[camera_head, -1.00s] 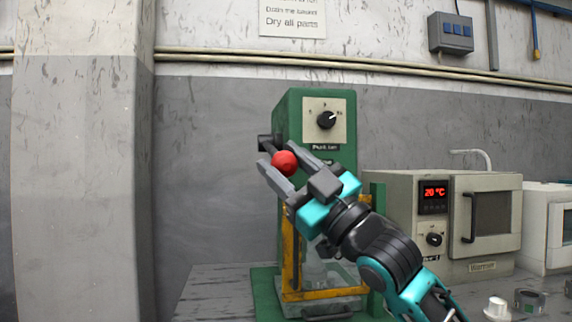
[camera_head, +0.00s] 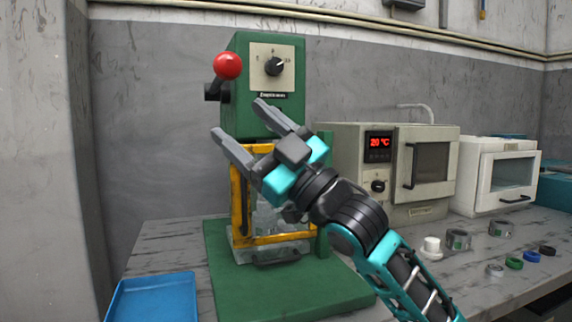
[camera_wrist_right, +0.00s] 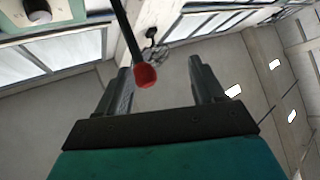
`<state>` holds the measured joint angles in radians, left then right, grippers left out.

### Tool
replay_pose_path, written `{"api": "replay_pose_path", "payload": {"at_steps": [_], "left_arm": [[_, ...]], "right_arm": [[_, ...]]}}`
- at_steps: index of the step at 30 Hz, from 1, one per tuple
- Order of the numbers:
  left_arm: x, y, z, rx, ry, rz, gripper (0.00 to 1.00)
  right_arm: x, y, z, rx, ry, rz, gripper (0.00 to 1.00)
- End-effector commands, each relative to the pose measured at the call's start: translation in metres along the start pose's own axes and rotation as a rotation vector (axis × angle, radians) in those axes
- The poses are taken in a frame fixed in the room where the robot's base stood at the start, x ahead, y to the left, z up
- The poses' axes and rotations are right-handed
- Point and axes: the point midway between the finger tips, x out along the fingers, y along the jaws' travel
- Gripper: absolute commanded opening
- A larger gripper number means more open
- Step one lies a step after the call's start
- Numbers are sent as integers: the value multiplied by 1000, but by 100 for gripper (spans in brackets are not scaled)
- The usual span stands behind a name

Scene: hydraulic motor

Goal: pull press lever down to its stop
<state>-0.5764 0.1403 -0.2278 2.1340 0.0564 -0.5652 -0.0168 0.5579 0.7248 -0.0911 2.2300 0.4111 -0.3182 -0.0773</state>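The press (camera_head: 240,110) is a tall green machine with a dial on its front, on the bench. Its lever ends in a red ball knob (camera_head: 228,66) at the upper left, with the dark pivot (camera_head: 214,92) below it. My right gripper (camera_head: 238,118) is open and empty in front of the press, below the red ball. In the right wrist view the red ball (camera_wrist_right: 145,76) on its dark rod shows beyond and between the open fingers (camera_wrist_right: 158,85), apart from them. My left gripper is not in view.
A yellow guard frame (camera_head: 237,205) and green base plate (camera_head: 290,290) are low on the press. An oven (camera_head: 350,150) with a red display stands to the right. A blue tray (camera_head: 152,298) lies at front left. Small parts (camera_head: 458,239) lie at right.

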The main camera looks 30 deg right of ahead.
Motion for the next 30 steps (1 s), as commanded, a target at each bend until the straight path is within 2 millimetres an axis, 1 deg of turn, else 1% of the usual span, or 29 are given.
{"api": "replay_pose_path", "payload": {"at_steps": [1,6,15,21,30], "left_arm": [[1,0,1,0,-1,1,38],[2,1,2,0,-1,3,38],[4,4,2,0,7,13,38],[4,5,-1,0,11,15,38],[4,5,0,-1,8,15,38]], "right_arm": [[-10,-2,1,-1,-3,-3,68],[-35,-2,1,1,-3,-3,68],[-71,-1,1,1,-2,-2,68],[-83,-1,0,1,0,-2,68],[-86,-1,-1,1,2,-2,68]]}}
